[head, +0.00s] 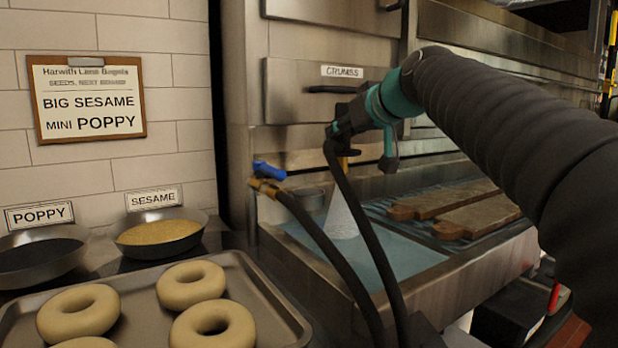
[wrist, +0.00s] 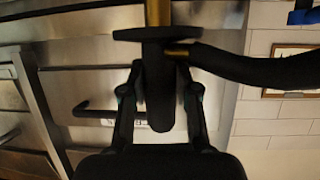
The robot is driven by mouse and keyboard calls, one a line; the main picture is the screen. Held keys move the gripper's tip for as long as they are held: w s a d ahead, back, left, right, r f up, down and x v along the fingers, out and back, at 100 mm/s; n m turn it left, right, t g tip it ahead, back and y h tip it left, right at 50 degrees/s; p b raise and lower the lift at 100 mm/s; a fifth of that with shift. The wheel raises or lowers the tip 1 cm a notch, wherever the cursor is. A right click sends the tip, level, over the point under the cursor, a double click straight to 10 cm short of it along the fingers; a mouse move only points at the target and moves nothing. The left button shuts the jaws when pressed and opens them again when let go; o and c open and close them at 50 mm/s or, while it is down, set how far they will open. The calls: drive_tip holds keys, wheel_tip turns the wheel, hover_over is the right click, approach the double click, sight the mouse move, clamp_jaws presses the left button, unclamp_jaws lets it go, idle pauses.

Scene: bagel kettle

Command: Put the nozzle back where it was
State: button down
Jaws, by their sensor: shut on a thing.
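My gripper (head: 346,124) is above the left part of the sink basin in the head view. It is shut on the nozzle, whose brass tip (head: 344,163) points down. In the wrist view the nozzle's dark grip (wrist: 158,85) stands between the two fingers (wrist: 160,100), with a brass part at the top. A black hose (head: 365,235) runs from the nozzle down to the front. A pale cone of spray (head: 341,217) spreads below the tip into the basin. Most of the nozzle is hidden by my gripper in the head view.
A brass valve with a blue handle (head: 268,170) stands left of the basin on another hose length. Wooden boards (head: 480,214) lie on the rack at right. A bagel tray (head: 285,309), poppy pan (head: 40,258) and sesame pan (head: 160,240) are at left. A CRUMBS drawer (head: 300,95) is behind.

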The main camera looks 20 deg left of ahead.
sight(342, 152)
drive_tip(key=a+f, duration=0.6)
drive_tip(key=f, duration=0.1)
drive_tip(key=shift+s+a+f, duration=0.3)
drive_tip(key=shift+s+a, duration=0.1)
drive_tip(key=shift+f+b, duration=0.15)
drive_tip(key=shift+b, duration=0.2)
drive_tip(key=c, duration=0.9)
unclamp_jaws()
drive_tip(key=shift+o, duration=0.2)
drive_tip(key=shift+f, duration=0.1)
drive_tip(key=b+v, duration=0.1)
drive_tip(key=v, duration=1.3)
drive_tip(key=shift+s+a, duration=0.15)
drive_tip(key=shift+a, duration=0.1)
